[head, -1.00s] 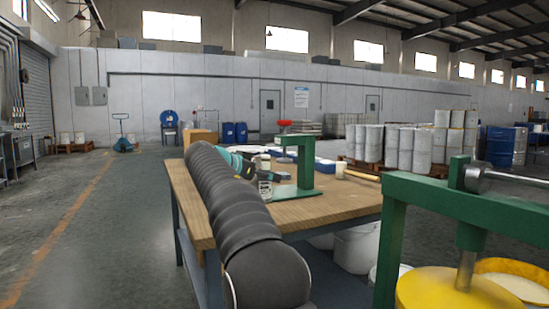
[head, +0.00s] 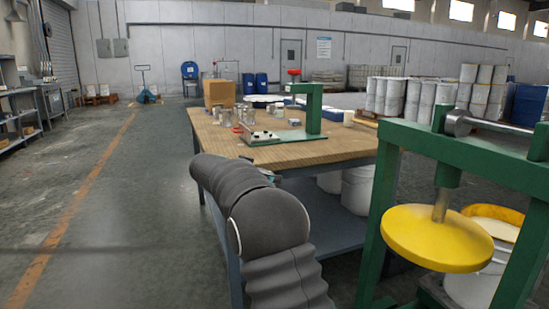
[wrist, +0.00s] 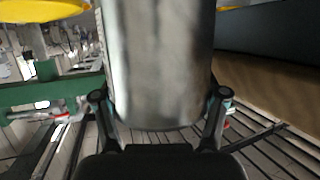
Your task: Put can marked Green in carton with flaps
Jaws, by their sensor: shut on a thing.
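In the wrist view my gripper (wrist: 160,97) is shut around a plain silver-grey metal can (wrist: 160,60), one finger on each side. No label or colour word shows on the visible side of the can, so I cannot tell its marking. In the head view my dark ribbed arm hangs in front of the table's near left corner, and the gripper and can are hidden. A brown cardboard carton (head: 219,93) stands at the table's far left corner. Its flaps are too small to make out.
The wooden-topped table (head: 225,147) holds a green stand (head: 312,110) with a pale plate and several glass jars (head: 240,112). A green press with a yellow disc (head: 436,238) stands close at the right. The floor left of the table is clear.

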